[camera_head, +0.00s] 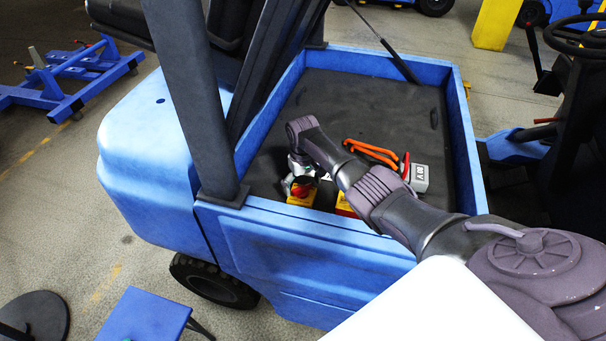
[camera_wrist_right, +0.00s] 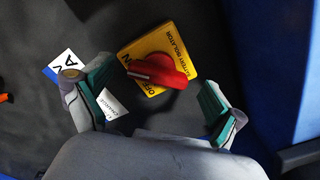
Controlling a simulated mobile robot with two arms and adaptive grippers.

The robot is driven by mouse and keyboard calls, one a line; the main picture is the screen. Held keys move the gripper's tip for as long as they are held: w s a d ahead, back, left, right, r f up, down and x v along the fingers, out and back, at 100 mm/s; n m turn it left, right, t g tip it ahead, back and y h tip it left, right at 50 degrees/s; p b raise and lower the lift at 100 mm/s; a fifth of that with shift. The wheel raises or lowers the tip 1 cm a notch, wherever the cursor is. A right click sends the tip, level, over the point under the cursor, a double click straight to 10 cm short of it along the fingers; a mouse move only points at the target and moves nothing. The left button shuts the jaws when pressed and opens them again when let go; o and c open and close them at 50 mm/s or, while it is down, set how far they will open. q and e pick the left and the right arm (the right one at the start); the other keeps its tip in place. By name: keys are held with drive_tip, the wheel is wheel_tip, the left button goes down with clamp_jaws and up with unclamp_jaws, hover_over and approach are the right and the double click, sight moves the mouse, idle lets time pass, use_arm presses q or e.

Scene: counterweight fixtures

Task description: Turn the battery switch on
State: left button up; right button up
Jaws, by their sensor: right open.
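The battery switch is a yellow box (camera_wrist_right: 151,44) with a red rotary knob (camera_wrist_right: 160,70), marked "BATTERY ISOLATOR". In the right wrist view the knob lies just beyond and between the fingertips of my right gripper (camera_wrist_right: 157,97). The gripper is open, one finger on each side, and I see no contact with the knob. In the head view my right gripper (camera_head: 302,174) is over the yellow switch box (camera_head: 301,195), inside the blue truck's compartment, and partly hides it. My left gripper is not in view.
The blue compartment wall (camera_head: 310,226) stands close by the switch. Orange cables (camera_head: 371,152) and a grey connector block (camera_head: 419,178) lie to the right. A second yellow part (camera_head: 344,204) is partly hidden by my arm. A dark post (camera_head: 190,95) rises at left.

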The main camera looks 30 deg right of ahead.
sight(303, 188)
wheel_tip(303, 188, up, 11)
drive_tip(key=shift+r, duration=0.2)
idle(0.6)
